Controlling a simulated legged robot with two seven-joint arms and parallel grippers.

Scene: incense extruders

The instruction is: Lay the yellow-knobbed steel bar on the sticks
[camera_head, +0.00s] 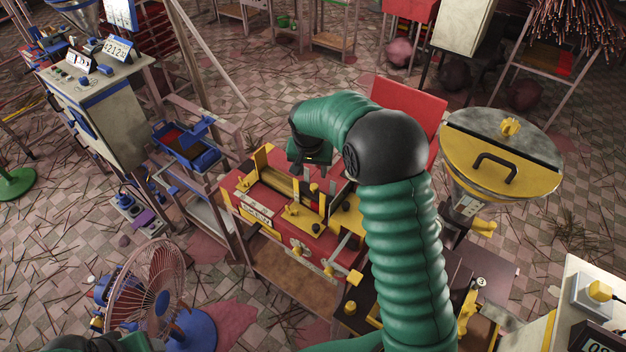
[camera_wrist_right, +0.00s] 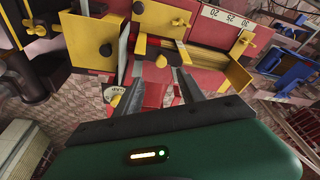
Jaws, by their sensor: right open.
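My right gripper (camera_head: 308,172) hangs over the red machine (camera_head: 243,208) in the middle of the head view. In the right wrist view its two grey fingers (camera_wrist_right: 160,84) are apart, with nothing seen held between them. Brown sticks (camera_head: 279,182) lie in the machine's trough between yellow plates; the wrist view shows them right of the fingers (camera_wrist_right: 213,62). Yellow knobs stand on the machine, one (camera_head: 314,187) close below the gripper. A yellow knob (camera_wrist_right: 162,60) shows just beyond the fingers. I cannot tell which knob belongs to the steel bar. My left gripper is out of view.
A yellow-lidded hopper (camera_head: 500,160) stands to the right of my arm, and a red panel (camera_head: 408,108) rises behind it. A fan (camera_head: 145,285) stands at front left. A blue tray (camera_head: 187,147) is left of the machine. Loose sticks litter the tiled floor.

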